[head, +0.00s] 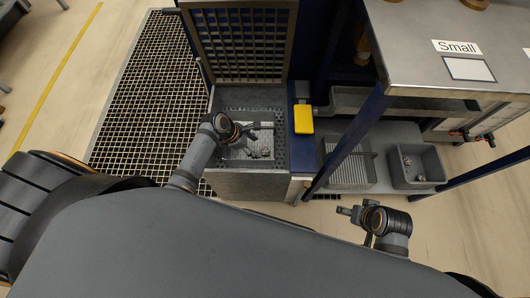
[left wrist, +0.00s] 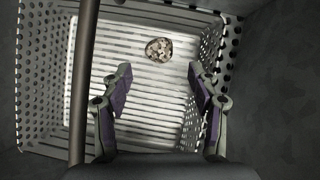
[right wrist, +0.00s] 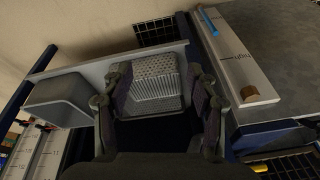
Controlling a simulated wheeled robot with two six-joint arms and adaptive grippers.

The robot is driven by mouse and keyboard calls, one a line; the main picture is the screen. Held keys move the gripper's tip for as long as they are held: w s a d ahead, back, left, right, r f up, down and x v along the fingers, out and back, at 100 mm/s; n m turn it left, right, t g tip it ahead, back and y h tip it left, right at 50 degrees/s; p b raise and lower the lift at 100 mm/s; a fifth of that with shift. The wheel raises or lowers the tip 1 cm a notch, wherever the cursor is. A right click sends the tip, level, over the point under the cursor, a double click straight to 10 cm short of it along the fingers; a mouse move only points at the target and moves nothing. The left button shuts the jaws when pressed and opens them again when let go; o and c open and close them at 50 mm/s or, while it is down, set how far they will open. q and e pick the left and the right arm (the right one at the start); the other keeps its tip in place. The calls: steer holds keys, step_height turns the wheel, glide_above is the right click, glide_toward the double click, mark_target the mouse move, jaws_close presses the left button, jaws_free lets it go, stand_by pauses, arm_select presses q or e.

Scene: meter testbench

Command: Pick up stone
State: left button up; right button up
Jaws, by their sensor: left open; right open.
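A speckled grey-brown stone (left wrist: 158,49) lies on the slatted floor of a pale perforated basket (left wrist: 150,110) in the left wrist view. In the head view the stone (head: 265,152) is a small lump in the basket inside the open metal tub. My left gripper (left wrist: 159,82) is open and empty, its fingers apart over the basket. The stone appears beyond the fingertips, between their lines, and not touched. In the head view my left gripper (head: 246,129) is over the tub. My right gripper (right wrist: 158,80) is open and empty, out to the right of the tub.
The tub's raised grid lid (head: 240,45) stands behind it. A yellow box (head: 303,118) is at the tub's right edge. Two grey bins, one slatted (head: 348,172) and one holding small items (head: 420,178), stand further right. A metal table (head: 430,50) overhangs the back right.

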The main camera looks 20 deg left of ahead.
mark_target(263, 151)
arm_select(q)
steer(key=b+x, duration=0.3)
steer(key=x, duration=0.3)
arm_select(e)
steer(key=f, duration=0.1)
steer(key=f+t, duration=0.1)
steer(key=a+f, duration=0.1)
steer(key=shift+w+t+y, duration=0.3)
steer(key=shift+w+t, duration=0.1)
arm_select(q)
steer(key=c, duration=1.2)
steer(key=shift+r, duration=0.1)
steer(key=shift+c, duration=0.2)
steer(key=shift+r, duration=0.1)
